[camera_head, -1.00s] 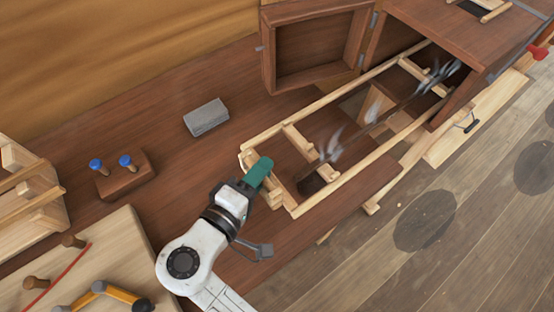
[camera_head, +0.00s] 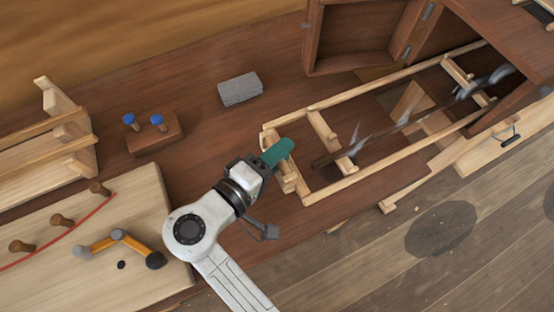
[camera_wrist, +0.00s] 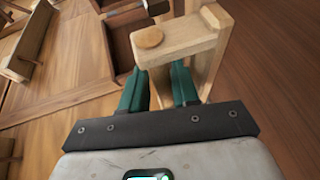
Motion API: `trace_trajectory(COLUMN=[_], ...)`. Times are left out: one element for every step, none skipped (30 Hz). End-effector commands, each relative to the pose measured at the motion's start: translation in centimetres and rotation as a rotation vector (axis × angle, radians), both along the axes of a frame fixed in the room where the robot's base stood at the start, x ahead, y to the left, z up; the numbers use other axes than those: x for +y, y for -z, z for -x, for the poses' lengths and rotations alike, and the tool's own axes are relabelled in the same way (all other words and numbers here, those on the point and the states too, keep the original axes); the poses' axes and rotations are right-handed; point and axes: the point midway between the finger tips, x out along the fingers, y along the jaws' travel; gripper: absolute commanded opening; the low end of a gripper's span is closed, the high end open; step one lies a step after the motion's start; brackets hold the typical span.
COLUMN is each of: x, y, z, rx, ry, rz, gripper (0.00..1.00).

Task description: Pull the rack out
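The rack (camera_head: 360,178) is a long pale wooden frame with crosspieces. Its near end sticks well out of a dark wooden cabinet (camera_head: 489,32) over the bench, and its far end is inside the cabinet. My gripper (camera_head: 285,149) is at the rack's near end. In the wrist view, its green fingers (camera_wrist: 160,88) stand on either side of a wooden part below the rack's end piece (camera_wrist: 185,46), which carries a round wooden plug. The fingers appear shut on that part; the end piece hides their tips.
The cabinet door (camera_head: 362,35) hangs open beside the rack. A grey block (camera_head: 240,90), a peg block (camera_head: 155,135) with blue-topped pegs, a pegged board (camera_head: 110,215) and a wooden stand (camera_head: 70,130) are on the left. Bare bench lies left of the rack's end.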

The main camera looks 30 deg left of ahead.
Motion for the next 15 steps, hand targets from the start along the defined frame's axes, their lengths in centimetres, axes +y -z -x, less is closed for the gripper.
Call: trace_trajectory(x=[0.0,0.0,0.1,0.0,0.0,-0.1,-0.3,-0.5,-0.8,-1.0,-1.2,-1.4,-1.6,-1.8,-2.0], y=[-0.6,-1.0,-1.6,-2.2,-2.8,-3.5,-4.0,-4.6,-5.3,-5.9,-6.4,-7.2,-7.7,-8.3,-9.0], z=[0.0,0.0,0.0,0.0,0.0,0.4,0.9,1.3,1.8,2.2,2.6,3.1,3.5,3.9,4.4], rx=[-0.003,-0.003,-0.005,-0.005,-0.005,-0.007,-0.008,-0.008,-0.008,-0.008,-0.008,-0.008,-0.010,-0.009,-0.009], ry=[0.000,0.000,0.000,0.001,0.001,-0.001,-0.001,0.001,0.001,0.001,0.002,0.002,0.004,0.003,0.005], rz=[-0.003,-0.004,-0.005,-0.007,-0.007,-0.008,-0.007,-0.008,-0.008,-0.008,-0.007,-0.008,-0.009,-0.008,-0.009], gripper=[0.29,0.29,0.29,0.29,0.30,0.41,0.53,0.65,0.76,0.76,0.76,0.76,0.76,0.76,0.76])
